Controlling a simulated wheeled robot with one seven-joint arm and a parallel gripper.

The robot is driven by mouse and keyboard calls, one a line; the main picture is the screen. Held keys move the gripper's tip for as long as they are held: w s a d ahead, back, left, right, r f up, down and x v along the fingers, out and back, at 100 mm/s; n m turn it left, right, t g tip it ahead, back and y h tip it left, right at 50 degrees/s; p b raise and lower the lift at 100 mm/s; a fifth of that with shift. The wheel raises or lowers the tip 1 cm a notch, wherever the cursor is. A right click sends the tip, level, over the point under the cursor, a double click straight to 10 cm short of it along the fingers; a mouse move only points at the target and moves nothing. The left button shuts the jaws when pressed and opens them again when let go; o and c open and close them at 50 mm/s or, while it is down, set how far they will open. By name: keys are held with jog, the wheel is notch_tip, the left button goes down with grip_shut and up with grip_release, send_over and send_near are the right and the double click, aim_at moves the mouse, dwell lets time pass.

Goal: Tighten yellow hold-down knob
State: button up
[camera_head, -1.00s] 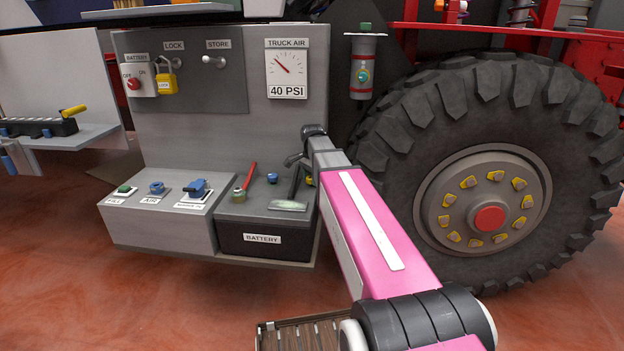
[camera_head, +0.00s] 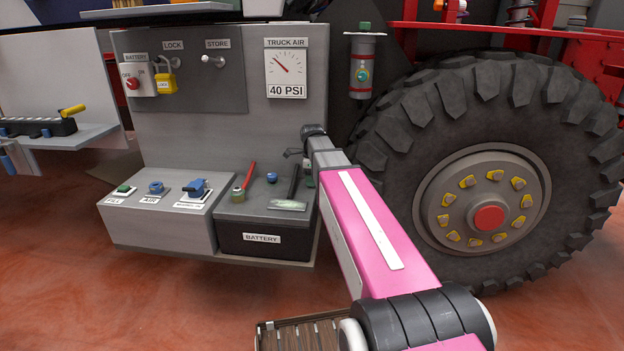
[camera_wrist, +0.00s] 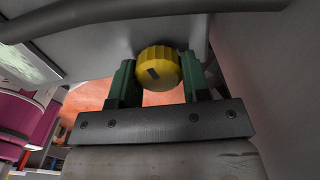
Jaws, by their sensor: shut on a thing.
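The yellow hold-down knob (camera_wrist: 159,68) is a round ribbed cap with a dark mark on its face. It shows in the wrist view between the two green fingers of my gripper (camera_wrist: 157,78). The fingers are closed on its sides. In the head view my gripper is mostly hidden by my arm at the right end of the battery (camera_head: 263,239), and the knob cannot be made out there.
A red-handled lever (camera_head: 248,176) and a blue cap (camera_head: 271,178) are on the battery top. A grey box with labelled fittings (camera_head: 158,222) stands to its left. The big tire (camera_head: 400,150) is close on the right of my arm.

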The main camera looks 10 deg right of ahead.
jog(key=shift+r+m, duration=0.1)
jog(key=shift+m, duration=0.5)
jog(key=o, duration=0.9)
jog(key=shift+o, duration=0.2)
notch_tip(320, 180, up, 11)
